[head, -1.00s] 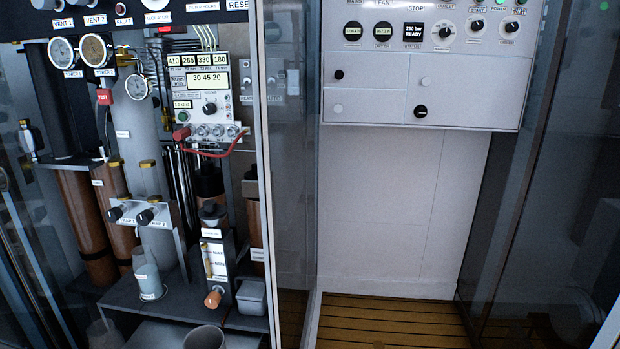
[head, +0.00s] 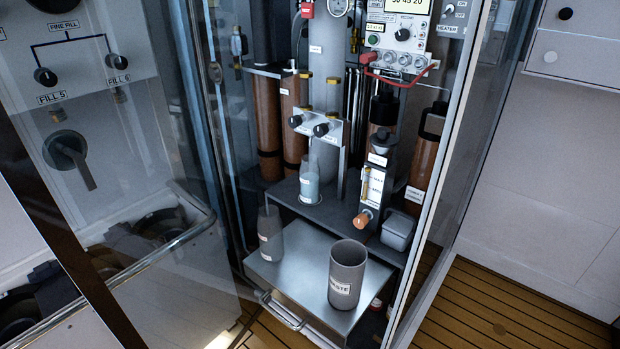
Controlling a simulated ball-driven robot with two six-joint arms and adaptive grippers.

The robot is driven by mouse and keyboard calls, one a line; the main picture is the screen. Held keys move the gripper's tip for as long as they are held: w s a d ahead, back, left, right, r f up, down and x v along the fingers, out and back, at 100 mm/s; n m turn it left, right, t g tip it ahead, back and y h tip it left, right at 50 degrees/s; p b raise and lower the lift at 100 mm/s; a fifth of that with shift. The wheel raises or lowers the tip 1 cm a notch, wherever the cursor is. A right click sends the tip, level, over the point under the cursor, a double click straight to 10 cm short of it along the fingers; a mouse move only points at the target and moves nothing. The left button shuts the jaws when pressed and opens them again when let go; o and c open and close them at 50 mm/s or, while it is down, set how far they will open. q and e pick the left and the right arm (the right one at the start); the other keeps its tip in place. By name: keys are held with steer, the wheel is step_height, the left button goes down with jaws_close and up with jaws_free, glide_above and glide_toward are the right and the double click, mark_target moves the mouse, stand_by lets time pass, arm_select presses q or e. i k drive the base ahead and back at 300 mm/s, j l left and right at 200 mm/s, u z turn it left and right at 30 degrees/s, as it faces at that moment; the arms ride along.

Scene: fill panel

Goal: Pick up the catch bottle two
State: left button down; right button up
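Two small labelled bottles show in the head view. One translucent grey bottle (head: 309,183) stands upright on the dark shelf, below the two black-knobbed trap valves (head: 308,124). A darker grey bottle (head: 270,233) with a narrow neck stands upright on the metal tray (head: 300,272) in front and to the left. Their labels are too small to read, so I cannot tell which is catch bottle two. Neither of my grippers is in view.
A grey cup labelled WASTE (head: 346,274) stands on the tray's right side. A small grey box (head: 398,230) sits right of an orange-ended fitting (head: 362,219). Glass panels flank the open cabinet. A fill panel (head: 80,85) is at left; slatted floor (head: 480,305) is clear at right.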

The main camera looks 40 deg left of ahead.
mark_target(309, 169)
steer(key=u, duration=0.25)
steer(key=i+l+u, duration=0.15)
steer(key=u, duration=0.25)
steer(key=i+l+u, duration=0.15)
steer(key=u, duration=0.2)
steer(key=i+l+u, duration=0.1)
steer(key=l+u, duration=0.3)
steer(key=j, duration=0.1)
